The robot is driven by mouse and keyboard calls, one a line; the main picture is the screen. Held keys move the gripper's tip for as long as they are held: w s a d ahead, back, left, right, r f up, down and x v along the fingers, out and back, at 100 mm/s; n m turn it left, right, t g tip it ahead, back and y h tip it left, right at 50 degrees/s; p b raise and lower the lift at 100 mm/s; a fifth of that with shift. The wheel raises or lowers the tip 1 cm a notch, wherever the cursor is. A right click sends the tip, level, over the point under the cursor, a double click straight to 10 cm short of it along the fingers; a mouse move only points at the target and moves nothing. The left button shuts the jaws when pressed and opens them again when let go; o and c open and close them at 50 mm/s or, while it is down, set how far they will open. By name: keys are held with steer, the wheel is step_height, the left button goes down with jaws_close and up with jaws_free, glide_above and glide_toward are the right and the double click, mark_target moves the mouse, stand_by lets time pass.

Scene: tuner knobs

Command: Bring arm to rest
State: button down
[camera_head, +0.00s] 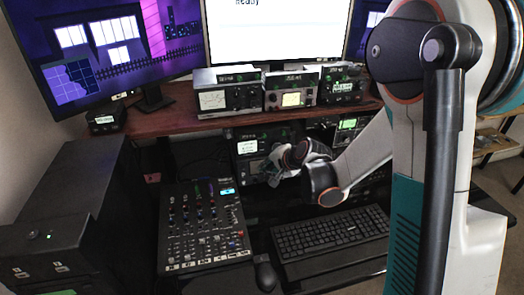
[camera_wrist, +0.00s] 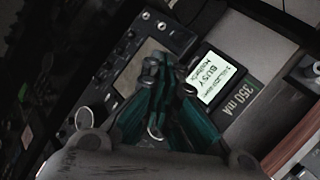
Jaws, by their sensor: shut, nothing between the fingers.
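My gripper (camera_head: 276,169) reaches in at the middle of the head view, in front of the equipment below the wooden shelf. In the wrist view my gripper (camera_wrist: 165,72) shows its teal fingers shut together, with nothing between them. The fingertips point toward a device with a lit screen (camera_wrist: 212,78) reading "BUSY". Whether the tips touch the panel I cannot tell. My arm comes from the right side of the head view, bent down and forward to the desk.
A mixer (camera_head: 205,228) and a keyboard (camera_head: 330,233) lie on the desk below the gripper. Several radios (camera_head: 228,92) stand on the wooden shelf (camera_head: 160,119) above. Monitors stand behind. A dark cabinet (camera_head: 65,185) is at the left. A mouse (camera_head: 265,274) sits beside the keyboard.

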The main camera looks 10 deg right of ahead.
stand_by(0.3)
steer(key=s+r+n+h, duration=0.1)
steer(key=s+r+n, duration=0.2)
steer(key=s, duration=0.7)
steer(key=s+r+n+g+h, duration=0.1)
steer(key=s+r+n, duration=0.3)
steer(key=s, duration=0.7)
steer(key=s+r+n+h, duration=0.1)
steer(key=s+r+n, duration=0.3)
steer(key=s, duration=0.6)
step_height(320, 180, up, 2)
steer(key=shift+s+d+r+g+h, duration=0.1)
steer(key=shift+s+d+g+h, duration=0.2)
steer(key=shift+d+g+h, duration=0.1)
